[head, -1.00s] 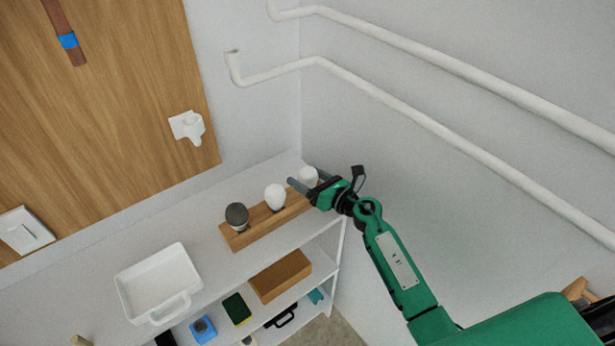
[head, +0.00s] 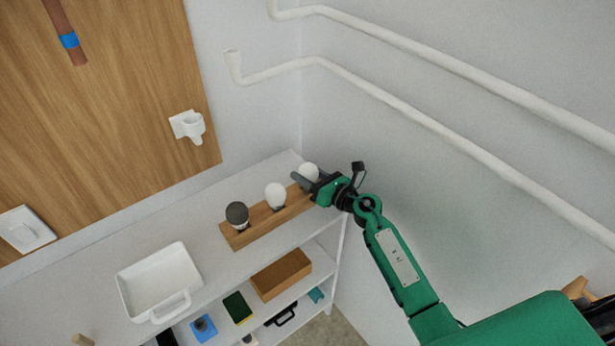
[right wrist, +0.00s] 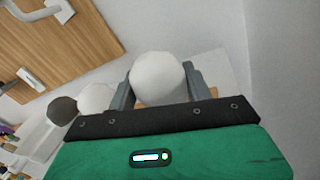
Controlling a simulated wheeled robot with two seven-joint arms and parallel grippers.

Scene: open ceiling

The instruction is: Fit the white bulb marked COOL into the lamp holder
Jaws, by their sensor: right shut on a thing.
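The white lamp holder (head: 189,126) is fixed to the wooden wall panel. A wooden rack (head: 242,238) on the shelf top carries a dark bulb (head: 237,214), a white bulb (head: 275,195) in the middle and another white bulb (head: 309,171) at its far right end. My right gripper (head: 306,182) is shut on that far-right bulb, which still appears to be at the rack. In the right wrist view the held bulb (right wrist: 158,78) sits between both fingers. No COOL marking is readable on either white bulb. My left gripper is not in view.
A white tray (head: 128,289) stands on the shelf top left of the rack. Lower shelves hold a brown box (head: 281,274) and several small items. White pipes (head: 400,108) run along the right wall. A switch plate (head: 25,231) is on the panel.

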